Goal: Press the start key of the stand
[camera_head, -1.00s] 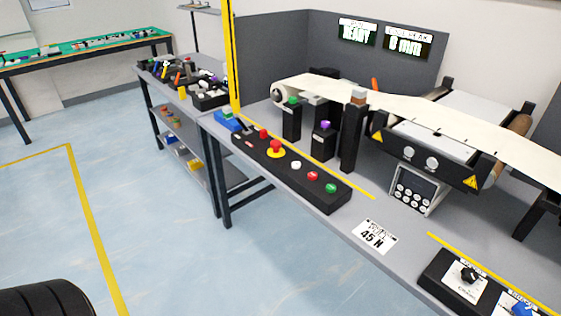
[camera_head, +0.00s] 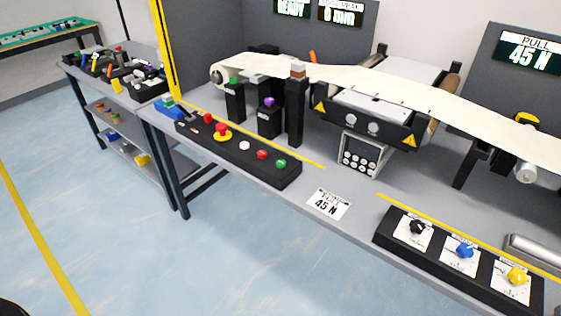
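A long black button box (camera_head: 235,155) lies along the front edge of the grey bench. At its right end is a green button (camera_head: 281,163). To its left are a red button (camera_head: 262,154), a white button (camera_head: 244,146), a red mushroom button on a yellow base (camera_head: 222,130) and a small red knob (camera_head: 208,118). I cannot read any label on the buttons. The stand (camera_head: 368,115) behind carries a cream belt (camera_head: 340,77) over rollers. Neither of my grippers shows in the head view.
A second black box with black, blue and yellow knobs (camera_head: 463,251) is further right. A yellow post (camera_head: 164,50) stands at the bench's left end. The floor in front is clear.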

